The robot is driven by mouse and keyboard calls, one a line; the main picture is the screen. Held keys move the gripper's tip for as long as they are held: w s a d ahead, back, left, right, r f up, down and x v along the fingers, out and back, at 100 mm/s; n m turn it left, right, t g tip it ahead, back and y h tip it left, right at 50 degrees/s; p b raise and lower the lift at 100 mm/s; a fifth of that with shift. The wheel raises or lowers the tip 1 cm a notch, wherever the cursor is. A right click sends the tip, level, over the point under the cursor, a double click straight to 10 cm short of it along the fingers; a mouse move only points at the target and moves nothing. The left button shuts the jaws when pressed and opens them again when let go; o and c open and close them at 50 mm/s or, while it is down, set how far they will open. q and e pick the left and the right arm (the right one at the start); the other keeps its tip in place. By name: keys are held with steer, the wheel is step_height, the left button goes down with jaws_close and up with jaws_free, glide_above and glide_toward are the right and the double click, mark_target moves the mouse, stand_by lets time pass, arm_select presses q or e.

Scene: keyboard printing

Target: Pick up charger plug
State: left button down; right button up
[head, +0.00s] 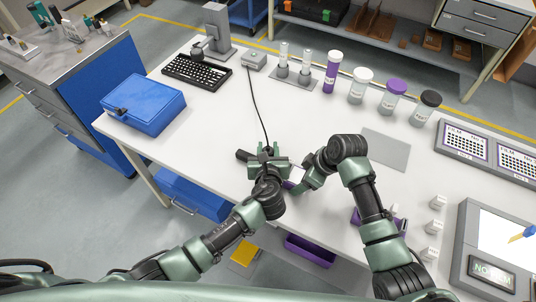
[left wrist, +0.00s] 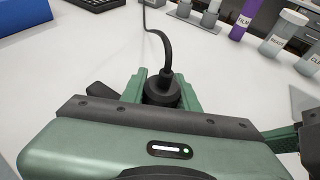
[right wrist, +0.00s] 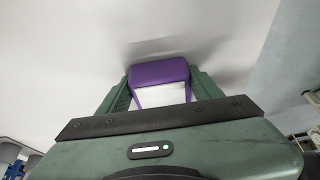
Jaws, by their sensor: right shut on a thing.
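The charger plug (left wrist: 162,88) is a black round plug with a black cable rising from its top. In the left wrist view it sits between the fingers of my left gripper (left wrist: 162,95). The fingers stand apart on either side of it; firm contact cannot be made out. In the head view my left gripper (head: 267,160) is low at the table's front edge, hiding most of the plug. The cable (head: 256,105) runs back to a small grey box (head: 254,61). My right gripper (head: 303,184), close beside on the right, is shut on a purple-and-white piece (right wrist: 160,74).
A black bar (head: 243,155) shows left of my left gripper. The blue case (head: 145,104) and black keyboard (head: 197,73) are at the left. Several jars, a grey mat (head: 386,149) and film trays (head: 464,146) are at the right. The middle-left tabletop is clear.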

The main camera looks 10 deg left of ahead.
arm_select(q)
step_height(320, 180, up, 10)
stand_by(0.6)
arm_select(e)
steer(key=o, duration=1.7)
steer(key=shift+o, duration=0.2)
steer(key=shift+r, duration=0.1)
steer(key=v, duration=1.1)
steer(key=shift+d+r, duration=0.3)
steer(key=shift+r, duration=0.05)
